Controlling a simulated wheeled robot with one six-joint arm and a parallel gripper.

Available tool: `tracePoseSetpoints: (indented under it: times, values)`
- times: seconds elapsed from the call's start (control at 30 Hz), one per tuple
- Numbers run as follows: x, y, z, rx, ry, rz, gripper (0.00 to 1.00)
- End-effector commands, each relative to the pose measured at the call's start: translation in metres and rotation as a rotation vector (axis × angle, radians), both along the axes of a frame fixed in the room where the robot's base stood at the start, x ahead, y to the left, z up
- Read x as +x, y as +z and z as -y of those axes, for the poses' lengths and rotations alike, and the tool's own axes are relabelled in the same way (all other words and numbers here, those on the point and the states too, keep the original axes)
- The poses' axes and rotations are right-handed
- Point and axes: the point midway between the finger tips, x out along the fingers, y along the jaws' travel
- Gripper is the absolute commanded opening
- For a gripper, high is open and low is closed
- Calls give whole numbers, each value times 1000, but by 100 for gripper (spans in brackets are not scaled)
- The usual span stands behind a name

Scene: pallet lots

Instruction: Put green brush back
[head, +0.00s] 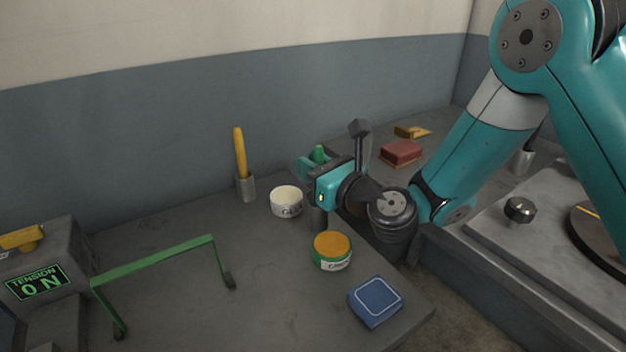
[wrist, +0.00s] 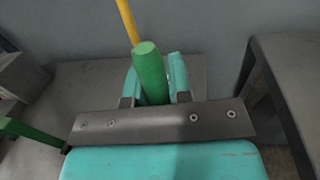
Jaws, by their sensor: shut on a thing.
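The green brush (head: 319,153) stands upright in my gripper (head: 312,168). Its green handle also shows in the wrist view (wrist: 150,72), between the jaws (wrist: 155,98), which are shut on it. In the head view its lower part is hidden behind my gripper. A grey cylindrical holder (head: 318,218) shows just below the gripper, partly covered; I cannot tell whether the brush's lower end is inside it. A yellow brush (head: 240,152) stands in another grey holder (head: 246,188) to the left, and its handle also shows in the wrist view (wrist: 127,20).
A blue box (head: 376,302) lies near the front edge. A green frame (head: 150,263) stands at left, a red block (head: 402,152) behind. Bench between frame and tubs is clear.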

Motion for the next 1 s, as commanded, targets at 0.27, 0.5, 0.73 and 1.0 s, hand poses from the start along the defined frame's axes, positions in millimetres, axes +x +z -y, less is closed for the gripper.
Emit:
tracePoseSetpoints:
  times: [0.27, 0.5, 0.73, 1.0]
  values:
    - [0, -4, 0, 1, -1, 2, 0]
    - [0, -7, 0, 0, 0, 1, 36]
    - [0, -7, 0, 0, 0, 1, 45]
    - [-6, -9, 6, 1, -1, 0, 45]
